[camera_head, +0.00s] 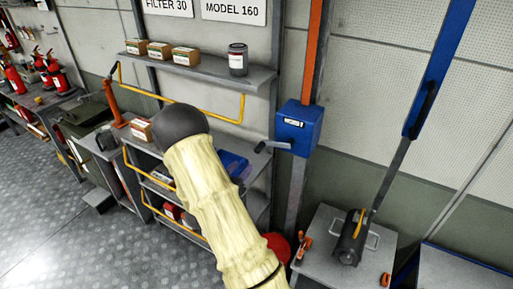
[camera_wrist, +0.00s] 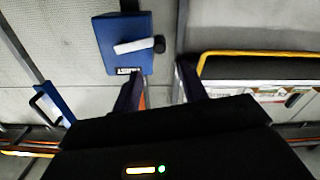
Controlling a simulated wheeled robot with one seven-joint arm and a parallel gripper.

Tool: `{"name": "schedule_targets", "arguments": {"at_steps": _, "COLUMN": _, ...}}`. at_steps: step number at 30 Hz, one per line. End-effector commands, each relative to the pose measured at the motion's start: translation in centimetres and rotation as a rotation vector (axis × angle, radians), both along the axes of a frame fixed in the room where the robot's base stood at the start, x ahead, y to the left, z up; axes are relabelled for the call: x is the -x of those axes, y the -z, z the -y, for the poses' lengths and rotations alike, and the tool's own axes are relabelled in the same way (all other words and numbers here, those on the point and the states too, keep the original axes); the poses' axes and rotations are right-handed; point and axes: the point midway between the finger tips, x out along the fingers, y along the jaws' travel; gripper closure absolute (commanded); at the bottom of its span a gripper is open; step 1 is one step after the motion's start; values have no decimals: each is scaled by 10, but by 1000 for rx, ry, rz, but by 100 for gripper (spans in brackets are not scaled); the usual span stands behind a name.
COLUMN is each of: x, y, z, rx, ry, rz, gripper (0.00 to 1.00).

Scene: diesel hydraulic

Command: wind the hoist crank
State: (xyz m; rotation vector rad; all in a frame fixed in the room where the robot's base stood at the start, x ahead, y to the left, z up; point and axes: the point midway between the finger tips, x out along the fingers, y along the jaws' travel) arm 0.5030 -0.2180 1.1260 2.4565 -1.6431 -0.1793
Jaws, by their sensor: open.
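The hoist crank is on a blue box (camera_head: 299,128) on an upright post in the head view. Its short crank arm (camera_head: 270,146) sticks out to the left from the lower part of the box. In the wrist view the blue box (camera_wrist: 110,54) is at the upper left, with the pale crank arm (camera_wrist: 133,46) across it and a dark knob (camera_wrist: 159,45) at its right end. My gripper (camera_wrist: 160,88) is open and empty, its fingers apart below the knob in that picture. The gap between the fingers shows no crank. My gripper is not visible in the head view.
A shelf rack (camera_head: 205,70) with boxes and a can stands left of the post. A yellow rail (camera_head: 190,108) runs along it. A grey table (camera_head: 325,265) with a dark cylinder (camera_head: 348,242) stands at the lower right. A blue slanted beam (camera_head: 440,65) rises behind it.

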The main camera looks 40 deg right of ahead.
Motion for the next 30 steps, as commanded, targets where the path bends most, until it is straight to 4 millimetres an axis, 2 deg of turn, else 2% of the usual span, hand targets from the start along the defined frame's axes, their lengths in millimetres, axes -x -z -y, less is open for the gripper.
{"name": "schedule_targets", "arguments": {"at_steps": 3, "x": -8, "y": -3, "z": 21, "rx": -1, "ry": 2, "rz": 0, "gripper": 57}}
{"name": "schedule_targets", "arguments": {"at_steps": 16, "x": -36, "y": -3, "z": 88, "rx": -1, "ry": 2, "rz": 1, "gripper": 57}}
{"name": "schedule_targets", "arguments": {"at_steps": 21, "x": -41, "y": -1, "z": 100, "rx": 0, "ry": 0, "rz": 0, "gripper": 57}}
{"name": "schedule_targets", "arguments": {"at_steps": 29, "x": -42, "y": 0, "z": 101, "rx": 0, "ry": -1, "rz": 0, "gripper": 57}}
{"name": "schedule_targets", "arguments": {"at_steps": 30, "x": -42, "y": 0, "z": 101, "rx": 0, "ry": -1, "rz": 0, "gripper": 61}}
